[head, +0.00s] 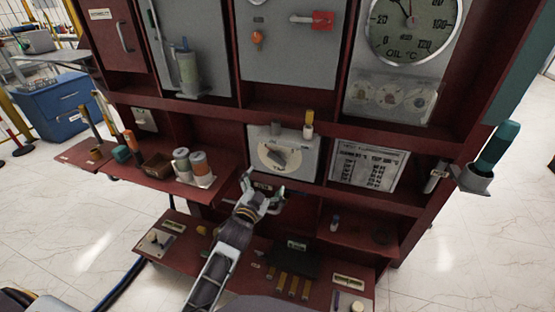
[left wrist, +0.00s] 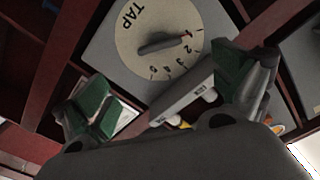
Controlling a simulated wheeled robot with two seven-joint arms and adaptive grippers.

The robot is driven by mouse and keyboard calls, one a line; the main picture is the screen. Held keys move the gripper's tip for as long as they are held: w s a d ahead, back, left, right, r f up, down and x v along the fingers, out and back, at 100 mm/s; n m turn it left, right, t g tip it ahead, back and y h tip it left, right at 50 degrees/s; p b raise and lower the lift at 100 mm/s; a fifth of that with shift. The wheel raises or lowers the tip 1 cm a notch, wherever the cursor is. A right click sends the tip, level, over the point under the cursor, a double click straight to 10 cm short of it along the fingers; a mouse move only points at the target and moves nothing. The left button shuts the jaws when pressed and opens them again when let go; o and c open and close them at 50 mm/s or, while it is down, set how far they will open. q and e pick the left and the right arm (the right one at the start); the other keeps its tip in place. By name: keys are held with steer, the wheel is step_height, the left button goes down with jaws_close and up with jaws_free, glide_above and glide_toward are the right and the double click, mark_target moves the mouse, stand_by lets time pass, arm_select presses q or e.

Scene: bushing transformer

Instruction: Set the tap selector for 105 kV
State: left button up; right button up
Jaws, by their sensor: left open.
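The tap selector (head: 285,135) is a grey box in the middle of the red cabinet, with a round cream dial and a knob. In the left wrist view the dial (left wrist: 127,50) reads TAP, with several numbers along its edge. Its dark bar knob (left wrist: 160,44) has a red tip that looks closest to 1. My left gripper (head: 263,186) is open just below the selector, apart from the knob. Its green-padded fingers (left wrist: 165,92) are spread, with nothing gripped between them. The white tap table (head: 368,166) is right of the selector; its rows are too small to read. My right gripper is not in view.
A grey ledge with small labels (left wrist: 186,97) lies below the dial, between the fingers. A yellow-topped pin (head: 309,120) stands on the selector's top right. Bottles (head: 190,165) stand on the left shelf. An oil gauge (head: 412,28) is above right.

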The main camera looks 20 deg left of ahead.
mark_target(276, 161)
arm_select(q)
steer(key=w, duration=0.7)
steer(key=shift+w+d+b, duration=0.15)
steer(key=shift+b, duration=0.25)
steer(key=shift+w, duration=1.3)
steer(key=shift+w+d+b, duration=0.1)
steer(key=shift+w+b, duration=0.2)
steer(key=shift+w, duration=1.5)
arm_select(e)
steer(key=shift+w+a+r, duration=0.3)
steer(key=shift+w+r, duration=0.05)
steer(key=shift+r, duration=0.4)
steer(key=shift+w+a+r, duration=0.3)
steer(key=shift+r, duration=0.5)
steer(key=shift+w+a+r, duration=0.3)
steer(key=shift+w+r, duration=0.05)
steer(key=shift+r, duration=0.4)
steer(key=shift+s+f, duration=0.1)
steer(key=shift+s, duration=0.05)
arm_select(q)
steer(key=shift+c, duration=1.1)
steer(key=c, duration=0.8)
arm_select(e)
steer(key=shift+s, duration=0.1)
